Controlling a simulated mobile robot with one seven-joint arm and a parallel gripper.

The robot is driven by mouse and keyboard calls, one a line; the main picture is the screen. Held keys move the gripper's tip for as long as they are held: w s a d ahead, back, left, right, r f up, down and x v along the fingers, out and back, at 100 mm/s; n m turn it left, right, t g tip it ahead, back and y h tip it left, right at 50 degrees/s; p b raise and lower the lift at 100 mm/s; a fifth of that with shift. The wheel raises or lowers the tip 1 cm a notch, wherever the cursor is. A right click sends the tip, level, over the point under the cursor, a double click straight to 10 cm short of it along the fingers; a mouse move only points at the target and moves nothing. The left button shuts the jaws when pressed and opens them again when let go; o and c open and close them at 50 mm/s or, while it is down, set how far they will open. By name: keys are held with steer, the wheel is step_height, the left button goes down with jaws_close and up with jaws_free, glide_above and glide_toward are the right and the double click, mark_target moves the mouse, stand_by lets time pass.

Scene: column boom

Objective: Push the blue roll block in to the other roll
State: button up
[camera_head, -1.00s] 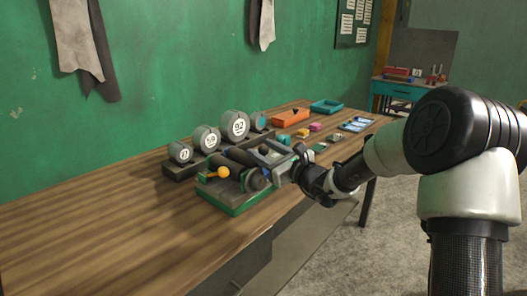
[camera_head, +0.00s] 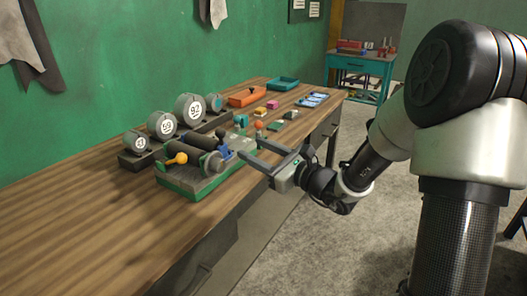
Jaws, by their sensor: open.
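A roll fixture with a green-edged base (camera_head: 182,190) stands near the front edge of the bench. Dark cylindrical rolls (camera_head: 203,141) lie across it, close together. A small blue part (camera_head: 223,151), likely the blue roll block, shows at the right end of the rolls; its exact gap to the other roll is too small to tell. A yellow knob (camera_head: 177,159) is on the left and an orange ball knob (camera_head: 259,125) on the right. My gripper (camera_head: 249,146) is open and empty, to the right of the fixture, its fingers pointing left towards it. Contact cannot be told.
Grey round gauges (camera_head: 189,110) stand in a row behind the fixture. An orange tray (camera_head: 247,97), a teal tray (camera_head: 283,84) and several small blocks lie farther back. The wooden bench (camera_head: 70,220) is clear at the left front.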

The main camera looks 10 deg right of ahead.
steer(key=v, duration=0.2)
steer(key=shift+s+d, duration=0.2)
steer(key=shift+s, duration=0.05)
